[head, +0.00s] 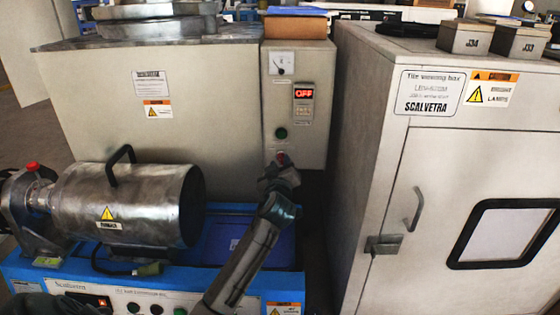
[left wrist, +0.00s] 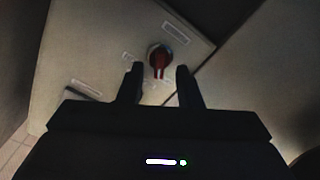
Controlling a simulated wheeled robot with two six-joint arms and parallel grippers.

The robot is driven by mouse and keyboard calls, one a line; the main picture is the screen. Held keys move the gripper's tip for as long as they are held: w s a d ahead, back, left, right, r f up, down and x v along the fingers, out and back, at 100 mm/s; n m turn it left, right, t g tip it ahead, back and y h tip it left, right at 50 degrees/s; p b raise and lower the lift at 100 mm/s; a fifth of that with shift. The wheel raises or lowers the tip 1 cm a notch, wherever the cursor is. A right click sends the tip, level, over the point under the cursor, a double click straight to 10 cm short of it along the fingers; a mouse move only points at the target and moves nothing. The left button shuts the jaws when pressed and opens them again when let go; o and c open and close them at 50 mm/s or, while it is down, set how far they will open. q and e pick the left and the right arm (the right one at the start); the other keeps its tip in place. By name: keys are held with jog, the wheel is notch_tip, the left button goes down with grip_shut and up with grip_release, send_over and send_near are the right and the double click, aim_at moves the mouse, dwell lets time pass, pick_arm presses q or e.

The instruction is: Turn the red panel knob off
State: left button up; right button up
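The red panel knob (left wrist: 159,59) shows in the left wrist view, a red grip on a dark round base on the pale panel. In the head view the red knob (head: 281,157) is partly hidden behind my left gripper (head: 280,168). My left gripper (left wrist: 157,84) is open, its two fingers apart on either side of the knob's lower end in the picture. I cannot tell whether they touch it. The panel's display (head: 304,92) reads OFF. My right gripper does not show.
A green button (head: 281,133) and a dial gauge (head: 281,63) sit above the knob on the panel. The pale viewing box (head: 384,150) stands close on the right.

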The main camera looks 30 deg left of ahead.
pick_arm(q)
jog(key=p+v, duration=0.3)
jog(key=v, duration=0.6)
jog(key=shift+s, duration=0.1)
